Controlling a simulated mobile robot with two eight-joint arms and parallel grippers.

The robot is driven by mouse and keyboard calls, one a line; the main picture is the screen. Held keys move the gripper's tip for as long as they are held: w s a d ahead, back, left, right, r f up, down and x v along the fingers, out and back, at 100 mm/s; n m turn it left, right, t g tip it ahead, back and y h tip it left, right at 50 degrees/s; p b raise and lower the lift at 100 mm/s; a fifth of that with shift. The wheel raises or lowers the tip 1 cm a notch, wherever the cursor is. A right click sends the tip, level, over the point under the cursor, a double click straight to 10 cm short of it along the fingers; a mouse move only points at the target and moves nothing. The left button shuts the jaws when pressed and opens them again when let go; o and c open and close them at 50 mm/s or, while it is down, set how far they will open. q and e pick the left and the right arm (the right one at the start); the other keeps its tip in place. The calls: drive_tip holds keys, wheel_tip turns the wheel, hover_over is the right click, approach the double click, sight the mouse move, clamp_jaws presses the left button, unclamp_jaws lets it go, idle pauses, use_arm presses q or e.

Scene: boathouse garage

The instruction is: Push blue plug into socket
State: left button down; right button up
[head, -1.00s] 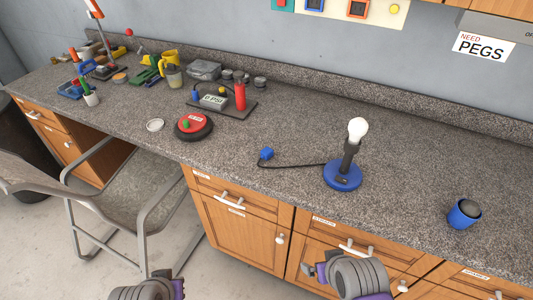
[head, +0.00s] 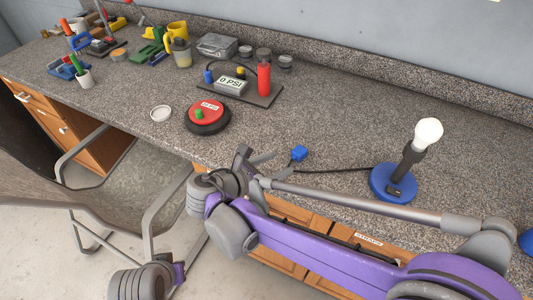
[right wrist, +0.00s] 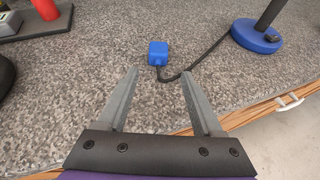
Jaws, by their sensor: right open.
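The blue plug (head: 299,153) lies on the granite counter near its front edge, with a black cord running right to the round blue base of the lamp (head: 393,184). The plug shows in the right wrist view (right wrist: 158,53), just beyond the fingertips and roughly between their lines. My right gripper (head: 257,159) is open and empty at the counter's front edge, left of the plug and apart from it; its fingers also show in the right wrist view (right wrist: 160,74). Part of my left arm's end (head: 146,282) shows low at left, fingers not seen. I cannot make out a socket.
A red and black round device (head: 207,114) with a green button and a board with a gauge and red cylinder (head: 264,78) stand left of the plug. A chair (head: 110,180) is in front of the counter. The counter around the plug is clear.

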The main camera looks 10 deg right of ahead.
sight(295, 154)
drive_tip(key=shift+w+a, duration=0.25)
drive_tip(key=shift+w, duration=0.05)
drive_tip(key=shift+d, duration=0.4)
drive_tip(key=shift+w+d+f, duration=0.1)
drive_tip(key=shift+d+f, duration=0.05)
drive_tip(key=shift+d, duration=0.15)
drive_tip(key=shift+b+x, duration=1.2)
drive_tip(key=shift+x, duration=2.4)
drive_tip(key=shift+w, duration=0.1)
clamp_jaws()
drive_tip(key=shift+r, duration=0.3)
